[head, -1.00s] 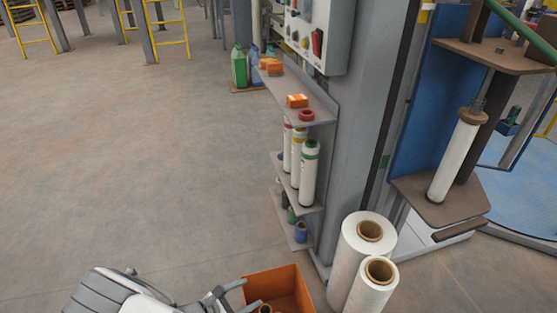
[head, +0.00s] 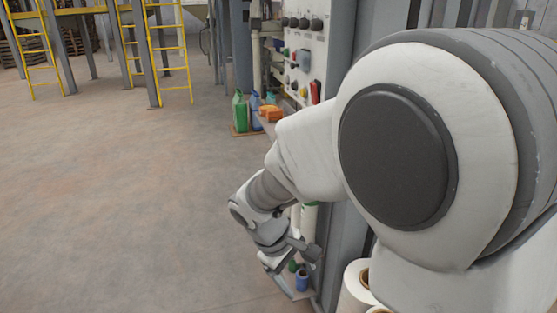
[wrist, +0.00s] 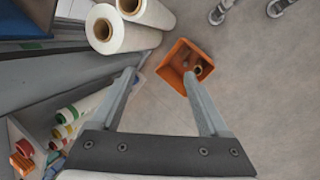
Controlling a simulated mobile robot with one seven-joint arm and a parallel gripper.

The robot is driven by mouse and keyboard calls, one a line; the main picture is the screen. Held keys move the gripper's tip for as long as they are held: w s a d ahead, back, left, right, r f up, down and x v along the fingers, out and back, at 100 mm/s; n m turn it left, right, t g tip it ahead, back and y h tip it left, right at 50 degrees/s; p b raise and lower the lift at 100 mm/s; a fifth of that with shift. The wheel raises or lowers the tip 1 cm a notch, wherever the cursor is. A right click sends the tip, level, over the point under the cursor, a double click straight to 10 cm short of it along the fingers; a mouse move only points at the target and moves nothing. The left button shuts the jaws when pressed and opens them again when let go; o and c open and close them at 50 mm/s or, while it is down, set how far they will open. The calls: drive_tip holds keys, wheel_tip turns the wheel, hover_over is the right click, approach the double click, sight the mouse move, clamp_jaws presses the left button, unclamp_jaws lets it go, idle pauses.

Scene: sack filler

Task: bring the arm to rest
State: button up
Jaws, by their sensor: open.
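My arm crosses the right half of the head view, its big white and grey joint close to the camera and hiding much of the post and shelves. My gripper (head: 290,262) hangs at the lower middle of the head view, in front of the shelf unit. In the wrist view my gripper (wrist: 160,78) has its two fingers spread wide apart. An orange bin (wrist: 178,56) lies beyond the right fingertip, with small items inside.
White film rolls (wrist: 108,30) stand beside the bin; they also show in the head view (head: 353,295). Shelves with bottles (wrist: 62,128) are close on the left. A green jug (head: 239,112) stands farther back. Yellow ladders (head: 172,55) are far off. Floor at left (head: 110,200) is clear.

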drive_tip(key=s+d+r+m+t+y, duration=0.4)
drive_tip(key=s+d+r+m, duration=0.55)
drive_tip(key=s+r, duration=0.45)
wheel_tip(320, 180, up, 20)
drive_tip(key=p, duration=1.9)
drive_tip(key=shift+w+d, duration=0.25)
drive_tip(key=shift+f, duration=0.1)
drive_tip(key=c, duration=0.5)
drive_tip(key=shift+o, duration=0.2)
drive_tip(key=shift+s, duration=0.15)
